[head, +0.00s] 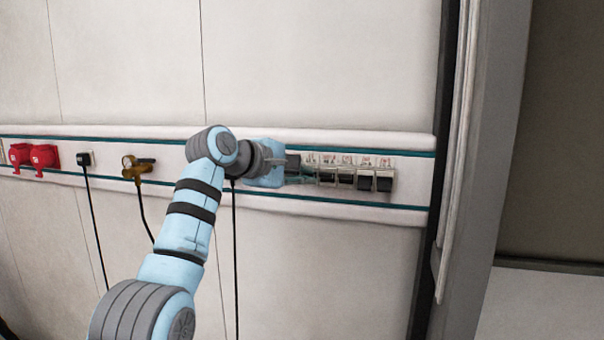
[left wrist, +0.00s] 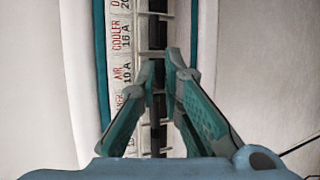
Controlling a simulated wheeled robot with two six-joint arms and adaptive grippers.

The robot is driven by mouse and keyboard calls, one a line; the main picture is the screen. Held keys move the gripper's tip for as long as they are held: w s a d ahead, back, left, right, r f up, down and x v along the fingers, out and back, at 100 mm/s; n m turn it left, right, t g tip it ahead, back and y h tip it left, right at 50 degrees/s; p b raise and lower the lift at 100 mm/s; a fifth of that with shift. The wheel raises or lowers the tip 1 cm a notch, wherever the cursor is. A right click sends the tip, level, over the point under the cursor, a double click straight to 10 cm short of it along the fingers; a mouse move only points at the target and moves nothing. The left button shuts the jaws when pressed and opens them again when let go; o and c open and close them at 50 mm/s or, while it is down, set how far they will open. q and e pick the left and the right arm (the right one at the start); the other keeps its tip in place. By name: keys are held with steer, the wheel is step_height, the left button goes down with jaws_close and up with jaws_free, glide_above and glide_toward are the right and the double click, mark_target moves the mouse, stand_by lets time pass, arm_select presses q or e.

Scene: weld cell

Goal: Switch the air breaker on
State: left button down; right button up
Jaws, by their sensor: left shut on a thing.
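The breaker row (head: 376,173) is set in the white wall rail, with dark levers and a printed label above each. In the left wrist view, the label strip (left wrist: 122,35) runs along the row and reads "COOLER 16 A" and "AIR 10 A". My left gripper (head: 303,177) is at the left part of the row. In the left wrist view, its fingertips (left wrist: 161,62) straddle the row level with the AIR label, shut on the dark lever of the air breaker (left wrist: 158,73). The fingers partly hide this lever, so its position cannot be told. My right gripper is not in view.
Left along the rail are red sockets (head: 43,157), a black plug (head: 85,158) with a hanging cable, and a brass valve (head: 136,167) with a hose. Another cable hangs behind my left arm. A dark-edged door frame (head: 480,160) stands right of the rail.

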arm_select(q)
steer(key=shift+f, duration=0.1)
steer(key=c, duration=1.7)
jaws_free()
steer(key=shift+w, duration=0.1)
steer(key=v, duration=1.2)
steer(key=shift+a, duration=0.1)
